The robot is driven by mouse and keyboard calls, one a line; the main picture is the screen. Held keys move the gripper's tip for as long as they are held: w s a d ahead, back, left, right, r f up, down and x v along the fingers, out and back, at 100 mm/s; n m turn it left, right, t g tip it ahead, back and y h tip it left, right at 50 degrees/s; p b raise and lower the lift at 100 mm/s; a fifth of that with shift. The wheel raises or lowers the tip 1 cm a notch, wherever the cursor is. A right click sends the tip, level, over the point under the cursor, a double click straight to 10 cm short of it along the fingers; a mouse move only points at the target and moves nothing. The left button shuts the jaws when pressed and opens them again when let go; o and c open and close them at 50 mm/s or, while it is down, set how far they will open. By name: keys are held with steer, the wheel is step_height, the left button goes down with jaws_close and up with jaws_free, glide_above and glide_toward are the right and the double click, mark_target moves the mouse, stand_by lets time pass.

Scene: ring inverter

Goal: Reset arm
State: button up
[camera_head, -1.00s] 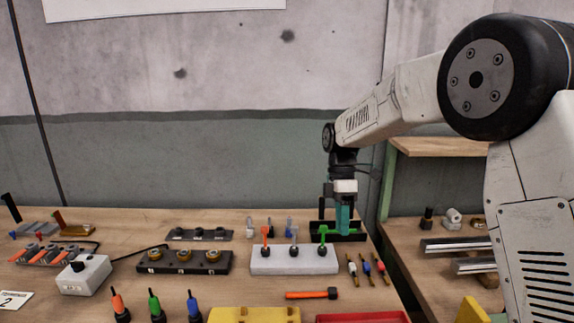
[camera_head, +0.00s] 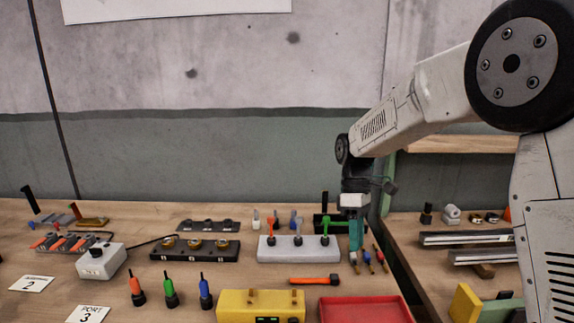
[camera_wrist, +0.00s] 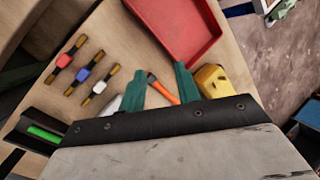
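My gripper (camera_head: 356,236) hangs pointing down over the right end of the main workbench. In the head view it overlaps the coloured banded bars (camera_head: 367,258) and stands just right of the white block with orange, grey and green levers (camera_head: 298,248). In the wrist view its two teal fingers (camera_wrist: 160,85) are apart. Bare wood and part of an orange-handled tool show between them, so the gripper is empty. My arm reaches in from the right, bent at the elbow.
A red tray (camera_head: 364,309) and a yellow box (camera_head: 261,305) lie at the front. A black tray (camera_head: 325,222) stands behind the gripper. The orange-handled tool (camera_head: 314,281) lies before the white block. A side bench (camera_head: 405,236) with metal rails stands right. Open air surrounds the upper arm.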

steer(key=s+d+r+m+t, duration=0.2)
steer(key=s+d+m, duration=0.1)
steer(key=s, duration=0.7)
steer(key=s+d+r+m+t, duration=0.2)
steer(key=s+m, duration=0.3)
steer(key=s, duration=0.6)
steer(key=s+d+r+m+t, duration=0.2)
steer(key=s+d+r+m, duration=0.2)
steer(key=s, duration=0.6)
steer(key=shift+s+d, duration=0.35)
steer(key=shift+d, duration=0.25)
